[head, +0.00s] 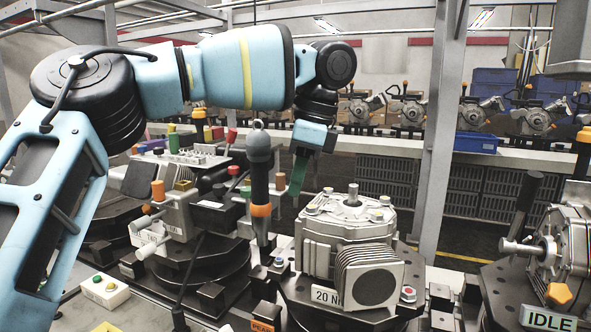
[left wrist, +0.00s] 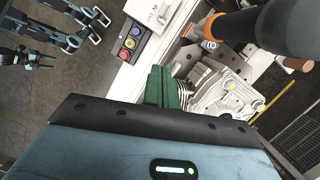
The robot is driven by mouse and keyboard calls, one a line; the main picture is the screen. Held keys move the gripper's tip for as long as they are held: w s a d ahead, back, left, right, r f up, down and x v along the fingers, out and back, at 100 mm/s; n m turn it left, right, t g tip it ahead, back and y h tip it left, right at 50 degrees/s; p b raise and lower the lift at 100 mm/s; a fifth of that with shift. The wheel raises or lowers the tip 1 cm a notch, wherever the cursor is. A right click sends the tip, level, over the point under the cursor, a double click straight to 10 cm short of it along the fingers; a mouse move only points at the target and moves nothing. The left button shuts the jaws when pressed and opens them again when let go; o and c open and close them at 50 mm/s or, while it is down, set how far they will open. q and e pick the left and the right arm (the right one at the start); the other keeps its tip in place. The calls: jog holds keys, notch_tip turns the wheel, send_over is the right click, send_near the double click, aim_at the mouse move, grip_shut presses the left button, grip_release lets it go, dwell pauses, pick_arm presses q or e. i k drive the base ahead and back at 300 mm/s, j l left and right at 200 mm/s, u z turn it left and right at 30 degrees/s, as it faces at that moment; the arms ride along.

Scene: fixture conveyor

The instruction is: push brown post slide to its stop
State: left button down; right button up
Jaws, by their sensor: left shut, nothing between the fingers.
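My left gripper (head: 300,166) has green fingers that are shut with nothing between them. They point down above the bench, left of the grey gearbox. In the left wrist view the fingers (left wrist: 163,88) overlap the gearbox's near side. A short brown post (head: 280,181) stands just left of the fingers, partly hidden by a hanging tool; I cannot tell whether they touch. I cannot tell for sure which of these is the slide's post. My right gripper is not in view.
The hanging grey-and-orange tool (head: 260,175) is close beside the fingers; it also fills the top right of the left wrist view (left wrist: 285,28). The grey gearbox (head: 350,235) stands on a dark plate. A machine labelled IDLE (head: 570,250) is at right.

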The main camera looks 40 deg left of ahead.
aim_at(279, 179)
jog(key=i+j, duration=0.95)
